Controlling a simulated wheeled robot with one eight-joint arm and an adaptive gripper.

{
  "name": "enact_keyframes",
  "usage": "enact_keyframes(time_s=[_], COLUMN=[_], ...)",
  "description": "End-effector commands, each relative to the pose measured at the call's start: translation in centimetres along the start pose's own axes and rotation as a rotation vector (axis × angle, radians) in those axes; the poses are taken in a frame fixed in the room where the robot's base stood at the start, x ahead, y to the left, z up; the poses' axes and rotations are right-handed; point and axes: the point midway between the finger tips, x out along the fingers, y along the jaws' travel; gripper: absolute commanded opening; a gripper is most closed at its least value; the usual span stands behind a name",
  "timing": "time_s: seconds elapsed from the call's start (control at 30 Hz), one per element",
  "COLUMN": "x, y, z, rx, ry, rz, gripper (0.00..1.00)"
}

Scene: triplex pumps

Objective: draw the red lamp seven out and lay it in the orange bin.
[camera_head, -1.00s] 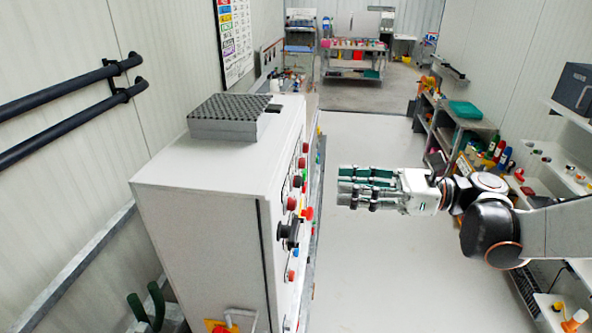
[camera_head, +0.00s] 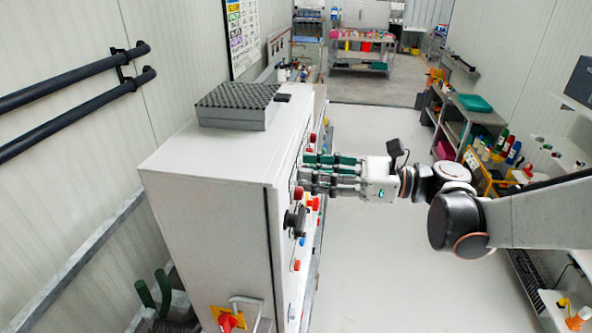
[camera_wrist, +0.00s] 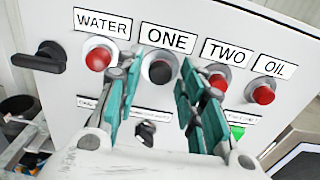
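My gripper (camera_head: 306,173) is at the cabinet's front panel in the head view, its fingers pointing left. Red lamps also show under WATER (camera_wrist: 98,59), TWO (camera_wrist: 218,81) and OIL (camera_wrist: 263,95). No label reading seven is legible; the lower labels are partly hidden by my fingers. I cannot make out the orange bin with certainty.
The grey cabinet (camera_head: 205,190) carries a perforated block (camera_head: 237,105) on top. A black handle (camera_wrist: 39,57) juts from the panel at left, and a dark knob (camera_head: 294,219) stands below my gripper. Shelves with bottles and a green tray (camera_head: 474,103) line the right. The floor between is clear.

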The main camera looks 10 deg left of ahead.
Motion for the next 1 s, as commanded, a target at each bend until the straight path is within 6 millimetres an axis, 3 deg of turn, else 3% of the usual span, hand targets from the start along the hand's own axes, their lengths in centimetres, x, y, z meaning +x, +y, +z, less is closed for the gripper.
enact_keyframes(time_s=[0.1,0.27,1.0], x=[0.0,0.0,-1.9], y=[0.0,0.0,0.0], z=[0.0,0.0,0.0], rx=[0.0,0.0,0.0], ry=[0.0,0.0,0.0], rz=[0.0,0.0,0.0], gripper=[0.36,0.0,0.0])
